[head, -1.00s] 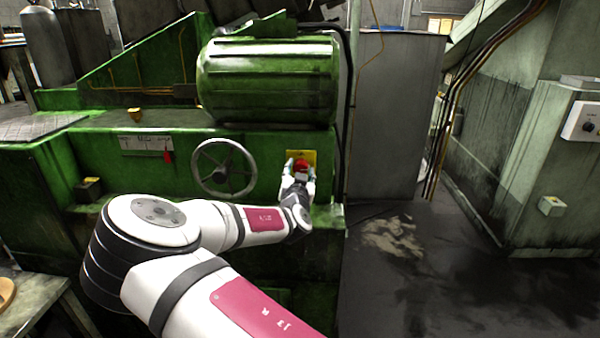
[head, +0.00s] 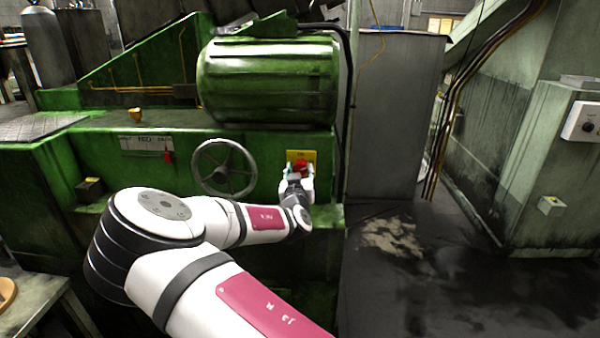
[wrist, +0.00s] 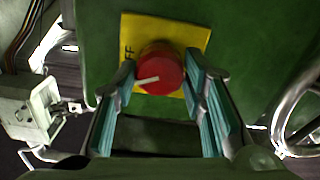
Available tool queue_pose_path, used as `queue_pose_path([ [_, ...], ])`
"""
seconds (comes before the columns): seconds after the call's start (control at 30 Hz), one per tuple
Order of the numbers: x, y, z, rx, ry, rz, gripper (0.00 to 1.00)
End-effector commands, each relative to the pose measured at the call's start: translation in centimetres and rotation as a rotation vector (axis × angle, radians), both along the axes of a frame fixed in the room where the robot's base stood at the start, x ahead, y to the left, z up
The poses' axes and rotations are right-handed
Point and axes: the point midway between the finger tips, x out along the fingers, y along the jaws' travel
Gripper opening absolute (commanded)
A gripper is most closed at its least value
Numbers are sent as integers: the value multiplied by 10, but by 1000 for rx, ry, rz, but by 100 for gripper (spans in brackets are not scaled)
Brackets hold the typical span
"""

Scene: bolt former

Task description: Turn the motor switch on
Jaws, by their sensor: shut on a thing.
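The motor switch is a round red knob (head: 300,166) on a yellow plate (head: 308,155) on the green machine's front, right of the handwheel. In the wrist view the knob (wrist: 161,72) carries a white line pointing left and slightly down. The letters "FF" show on the left part of the yellow plate (wrist: 190,38). My gripper (head: 298,176) is at the knob; in the wrist view its teal-padded fingers (wrist: 160,85) are shut on the knob, one on each side. In the head view the gripper hides the knob's lower part.
A spoked handwheel (head: 224,168) stands out left of the switch. A large green ribbed cylinder (head: 268,82) lies above it. A small red tag (head: 168,156) hangs at a label plate farther left. The floor (head: 440,290) to the right is clear.

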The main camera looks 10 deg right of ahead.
Motion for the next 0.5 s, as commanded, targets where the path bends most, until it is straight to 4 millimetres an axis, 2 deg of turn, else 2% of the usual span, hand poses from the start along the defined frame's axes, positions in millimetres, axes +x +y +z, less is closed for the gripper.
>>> queue_pose_path([
  [0.5,0,1,0,-466,152,1,11],
])
